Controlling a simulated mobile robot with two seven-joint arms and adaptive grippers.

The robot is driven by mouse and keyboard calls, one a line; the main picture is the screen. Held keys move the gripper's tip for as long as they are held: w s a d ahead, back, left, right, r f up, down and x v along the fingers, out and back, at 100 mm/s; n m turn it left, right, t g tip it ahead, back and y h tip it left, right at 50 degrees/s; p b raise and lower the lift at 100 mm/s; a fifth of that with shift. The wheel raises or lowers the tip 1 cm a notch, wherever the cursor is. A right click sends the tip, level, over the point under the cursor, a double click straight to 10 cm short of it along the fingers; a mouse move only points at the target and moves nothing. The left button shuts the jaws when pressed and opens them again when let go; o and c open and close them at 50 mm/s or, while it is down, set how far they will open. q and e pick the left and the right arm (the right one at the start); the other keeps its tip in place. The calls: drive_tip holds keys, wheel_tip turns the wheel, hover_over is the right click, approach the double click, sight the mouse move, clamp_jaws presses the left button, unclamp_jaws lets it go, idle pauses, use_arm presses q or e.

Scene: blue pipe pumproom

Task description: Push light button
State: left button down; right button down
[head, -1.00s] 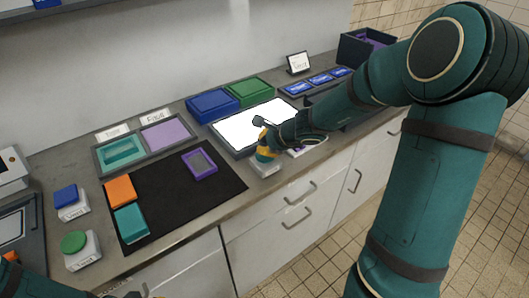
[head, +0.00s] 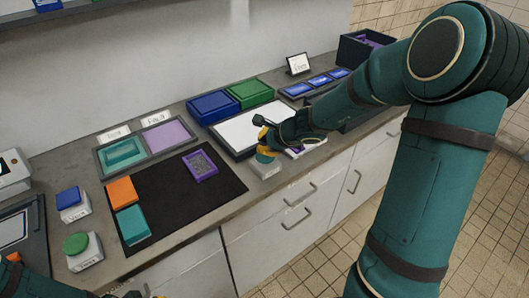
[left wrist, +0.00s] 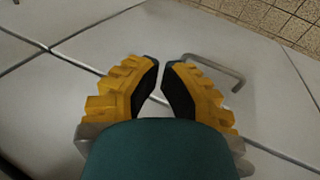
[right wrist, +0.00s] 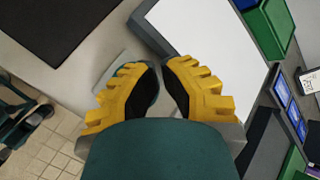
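The light button is a teal cap (head: 266,157) on a small pale base (head: 265,170) at the counter's front edge. In the right wrist view its base (right wrist: 112,72) shows partly behind the fingers. My right gripper (head: 266,140) is directly above the cap with its fingers closed together, nothing held. Whether it still touches the cap is hard to tell. The light panel (head: 252,130) behind it is plain white and not glowing. My left gripper (left wrist: 160,63) has its fingertips nearly together and empty, in front of the cabinet doors; only a bit shows in the head view (head: 14,257).
A blue button (head: 68,197) and a green button (head: 76,243) stand at left. A black mat (head: 190,215) holds orange, teal and purple pieces. A two-compartment tray (head: 135,168), blue and green boxes (head: 212,106) stand behind. A sign (head: 298,64) stands at the back.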

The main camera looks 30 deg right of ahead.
drive_tip(key=shift+r, duration=0.1)
wheel_tip(320, 180, up, 6)
drive_tip(key=p, duration=0.5)
drive_tip(key=shift+p, duration=0.3)
idle(0.3)
